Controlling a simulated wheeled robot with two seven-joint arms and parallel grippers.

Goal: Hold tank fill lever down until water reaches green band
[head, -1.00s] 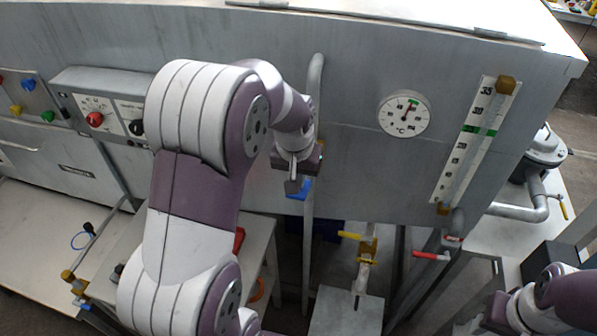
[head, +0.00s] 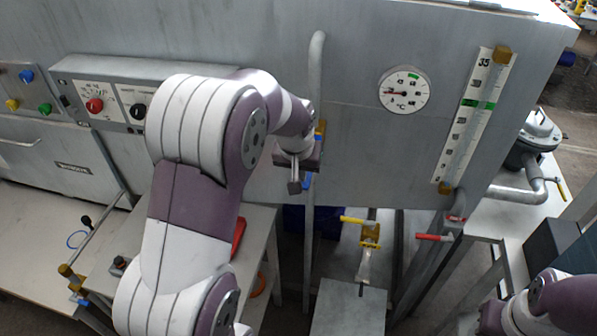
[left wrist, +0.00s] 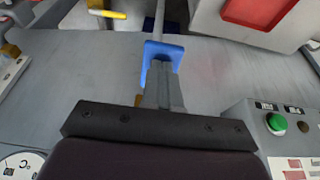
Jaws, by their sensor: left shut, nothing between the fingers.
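The blue fill lever (head: 306,182) is on the upright pipe at the tank front, mostly hidden behind my left gripper (head: 294,187) in the head view. In the left wrist view, the blue lever (left wrist: 158,48) lies right at the tips of my shut left gripper (left wrist: 163,72). They look to be touching, with nothing between the fingers. The level gauge (head: 463,140) is a white scale with a green band (head: 478,104) in its upper half. I cannot make out the water level. My right arm shows at the lower right; its fingers cannot be made out.
A round temperature dial (head: 404,92) is left of the gauge. Yellow (head: 352,220) and red (head: 433,237) handles sit below the tank. A control box (head: 112,100) with knobs is at left. A white bench (head: 35,230) lies lower left.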

